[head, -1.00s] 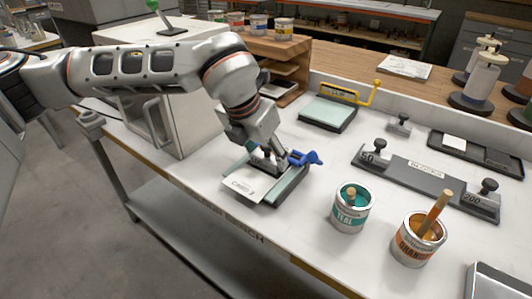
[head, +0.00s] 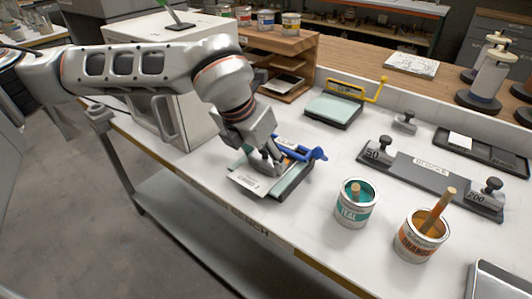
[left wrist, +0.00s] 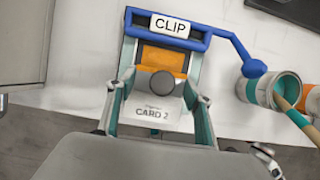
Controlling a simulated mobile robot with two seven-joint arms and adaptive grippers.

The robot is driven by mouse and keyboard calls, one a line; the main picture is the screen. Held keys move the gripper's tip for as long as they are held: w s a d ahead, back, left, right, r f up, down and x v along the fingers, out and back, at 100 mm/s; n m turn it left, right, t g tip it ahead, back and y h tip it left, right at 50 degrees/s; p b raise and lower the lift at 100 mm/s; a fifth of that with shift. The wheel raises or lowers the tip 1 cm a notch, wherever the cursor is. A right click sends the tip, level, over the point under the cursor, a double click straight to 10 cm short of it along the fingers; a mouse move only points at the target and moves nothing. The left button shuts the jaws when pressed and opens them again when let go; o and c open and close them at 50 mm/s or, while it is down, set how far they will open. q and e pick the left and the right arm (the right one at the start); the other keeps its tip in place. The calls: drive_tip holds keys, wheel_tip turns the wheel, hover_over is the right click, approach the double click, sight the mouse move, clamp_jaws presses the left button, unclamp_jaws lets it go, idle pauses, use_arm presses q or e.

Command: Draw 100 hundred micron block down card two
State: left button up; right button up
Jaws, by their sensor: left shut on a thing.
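Card two (head: 248,182) is a white card labelled CARD 2 on a pale green pad (head: 292,182) in a dark frame. A blue clip (left wrist: 205,38) crosses the card's far end. My left gripper (head: 268,167) is low over the card, shut on a block; its dark round knob (left wrist: 162,84) shows between the fingers in the left wrist view. The block's number is hidden. An orange band (left wrist: 165,58) lies on the card between the clip and the knob. The card's label end is bare. My right gripper is out of view.
A teal can (head: 355,208) and an orange can (head: 420,237), each with a stick, stand to the right. A block rack (head: 425,180) holds 50 and 200 blocks at its ends. Another block (head: 404,122) and a yellow-clipped pad (head: 335,108) are behind.

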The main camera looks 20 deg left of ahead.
sight(254, 177)
use_arm(q)
drive_tip(key=shift+s+a, duration=0.1)
drive_tip(key=shift+s, duration=0.2)
drive_tip(key=shift+s+a, duration=0.2)
drive_tip(key=shift+s, duration=0.4)
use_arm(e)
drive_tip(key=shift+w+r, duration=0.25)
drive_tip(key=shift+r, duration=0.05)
use_arm(q)
drive_tip(key=shift+s+a, duration=0.1)
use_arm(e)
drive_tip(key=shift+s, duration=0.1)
use_arm(q)
drive_tip(key=shift+s+a, duration=0.2)
drive_tip(key=shift+s, duration=0.35)
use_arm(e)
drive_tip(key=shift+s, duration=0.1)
use_arm(q)
drive_tip(key=shift+s+a, duration=0.1)
drive_tip(key=shift+s, duration=0.1)
drive_tip(key=shift+s+a, duration=0.25)
drive_tip(key=shift+s, duration=0.25)
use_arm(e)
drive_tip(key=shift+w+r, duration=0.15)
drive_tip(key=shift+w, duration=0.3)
